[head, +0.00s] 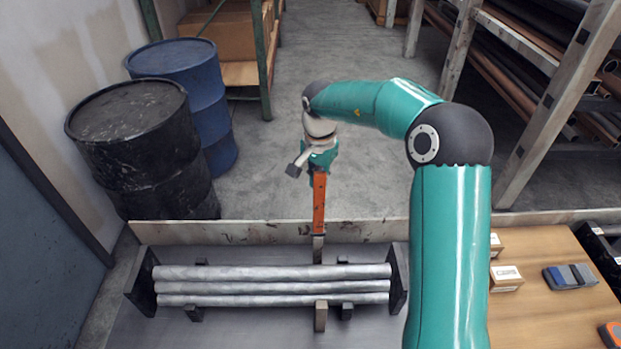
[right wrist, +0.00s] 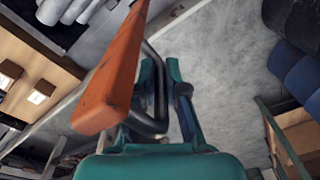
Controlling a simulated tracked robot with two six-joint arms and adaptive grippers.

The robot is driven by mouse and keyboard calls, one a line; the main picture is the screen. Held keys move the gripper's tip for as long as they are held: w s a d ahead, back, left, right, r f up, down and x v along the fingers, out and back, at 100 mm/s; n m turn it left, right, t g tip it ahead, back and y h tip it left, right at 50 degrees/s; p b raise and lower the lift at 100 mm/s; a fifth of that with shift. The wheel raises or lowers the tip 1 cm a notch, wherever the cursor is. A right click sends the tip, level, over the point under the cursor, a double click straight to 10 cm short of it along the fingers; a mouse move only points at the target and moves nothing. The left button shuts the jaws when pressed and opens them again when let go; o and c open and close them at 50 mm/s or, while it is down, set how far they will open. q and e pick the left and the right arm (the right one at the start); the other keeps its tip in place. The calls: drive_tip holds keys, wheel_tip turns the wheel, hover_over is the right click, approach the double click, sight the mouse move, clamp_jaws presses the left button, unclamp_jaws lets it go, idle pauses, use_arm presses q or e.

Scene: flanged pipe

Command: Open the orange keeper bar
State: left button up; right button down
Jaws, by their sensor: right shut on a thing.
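The orange keeper bar (head: 319,205) stands roughly upright at the back of the pipe rack, its lower end at a grey rear post (head: 318,249). It points up and away from the grey pipes (head: 270,287), and does not lie across them. My right gripper (head: 318,160) is at the bar's upper end. In the right wrist view the bar (right wrist: 115,75) runs close along the left of my right gripper (right wrist: 160,72). The bar's black loop handle (right wrist: 160,105) passes between the fingers, which are shut on it. My left gripper is not in view.
A low board (head: 240,232) runs behind the rack. A black drum (head: 140,150) and a blue drum (head: 190,80) stand at the back left. A wooden board (head: 540,320) with small boxes (head: 506,278) lies at the right. The floor behind the bar is clear.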

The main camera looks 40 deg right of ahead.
drive_tip(key=shift+s+f, duration=0.15)
drive_tip(key=c, duration=1.2)
unclamp_jaws()
drive_tip(key=r, duration=1.2)
drive_tip(key=shift+s+a, duration=0.15)
drive_tip(key=shift+a, duration=0.05)
drive_tip(key=shift+f, duration=0.1)
